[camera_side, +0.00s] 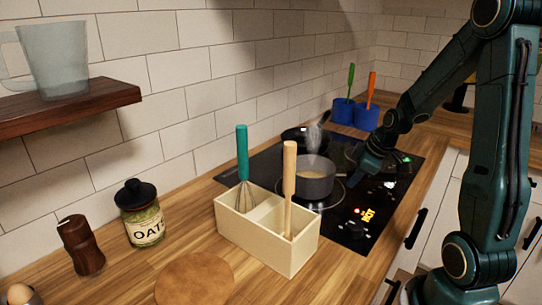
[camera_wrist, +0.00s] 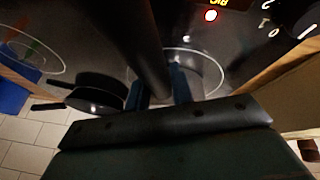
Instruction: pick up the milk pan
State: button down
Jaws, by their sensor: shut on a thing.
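The milk pan (camera_side: 314,180) is grey and round, with pale brown liquid inside. It is upright over a ring of the black hob (camera_side: 342,225) in the side view; I cannot tell whether it touches the glass. My gripper (camera_side: 368,163) is at the right of the pan, low over the hob. In the wrist view my gripper (camera_wrist: 161,82) is shut with its two blue-green fingers on either side of a dark bar, the pan's handle (camera_wrist: 147,40).
A black frying pan (camera_side: 296,135) stands behind, also in the wrist view (camera_wrist: 97,95). A cream utensil box (camera_side: 264,238) with a whisk and wooden tool stands close in front of the pan. An oats jar (camera_side: 141,215) is left.

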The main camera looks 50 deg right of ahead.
jog(key=shift+w+r, duration=0.1)
jog(key=shift+r, duration=0.25)
notch_tip(320, 180, up, 19)
dwell(1.8)
jog(key=shift+r, duration=0.2)
jog(key=shift+w+r, duration=0.1)
dwell(0.8)
